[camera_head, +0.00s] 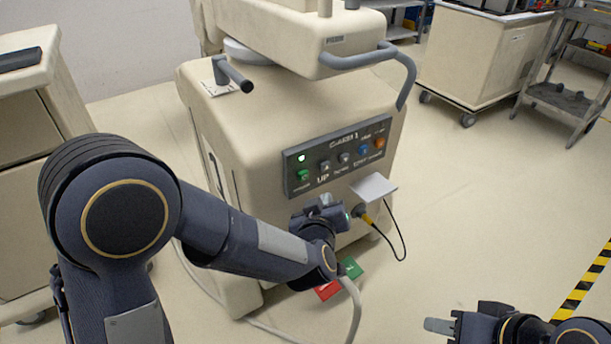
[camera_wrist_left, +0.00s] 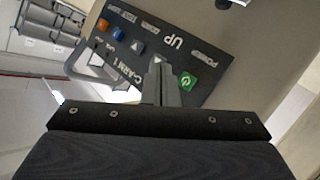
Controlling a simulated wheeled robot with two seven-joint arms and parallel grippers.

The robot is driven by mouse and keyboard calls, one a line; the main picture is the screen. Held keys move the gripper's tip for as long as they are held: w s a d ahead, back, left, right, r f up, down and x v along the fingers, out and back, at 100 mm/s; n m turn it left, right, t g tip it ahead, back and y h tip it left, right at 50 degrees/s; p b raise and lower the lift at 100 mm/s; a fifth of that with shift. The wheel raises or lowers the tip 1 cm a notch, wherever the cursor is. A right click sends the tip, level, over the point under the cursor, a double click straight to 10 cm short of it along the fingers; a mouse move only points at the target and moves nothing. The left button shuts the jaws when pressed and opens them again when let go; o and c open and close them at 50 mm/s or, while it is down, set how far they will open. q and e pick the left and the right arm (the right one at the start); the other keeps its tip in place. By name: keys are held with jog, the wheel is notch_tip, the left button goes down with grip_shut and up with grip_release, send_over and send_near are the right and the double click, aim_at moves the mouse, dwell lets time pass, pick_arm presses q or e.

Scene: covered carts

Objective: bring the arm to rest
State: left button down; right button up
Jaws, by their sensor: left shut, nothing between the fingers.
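My left arm reaches in from the left of the head view to the front of a cream cart (camera_head: 222,115). My left gripper (camera_head: 326,208) is in front of the cart's face, below the dark control panel (camera_head: 333,173) in the picture. In the left wrist view its fingers (camera_wrist_left: 160,85) are shut with nothing between them, near the green power button (camera_wrist_left: 187,81) of the panel. I cannot tell whether they touch it. A green light (camera_head: 301,158) shows lit on the panel.
A yellow plug (camera_head: 366,215) with a black cable is in the cart's front, close to my left gripper. Red (camera_head: 327,291) and green (camera_head: 350,267) pedals lie below. Other carts (camera_head: 487,55) stand behind. The floor at right is clear up to striped tape (camera_head: 581,287).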

dwell(0.4)
pick_arm(q)
jog(key=s+a+r+m+g+h, duration=0.1)
jog(key=s+a+r+g+h, duration=0.15)
jog(key=s+a, duration=0.5)
jog(key=s+a+r+m+g+h, duration=0.1)
jog(key=s+a+r+g+h, duration=0.15)
jog(key=s+a, duration=0.45)
jog(key=s+a+f+g+y, duration=0.3)
jog(key=s+a, duration=0.4)
jog(key=s, duration=0.5)
notch_tip(320, 180, up, 26)
jog(key=p, duration=2.6)
jog(key=shift+s+g, duration=0.25)
jog(key=shift+g, duration=0.15)
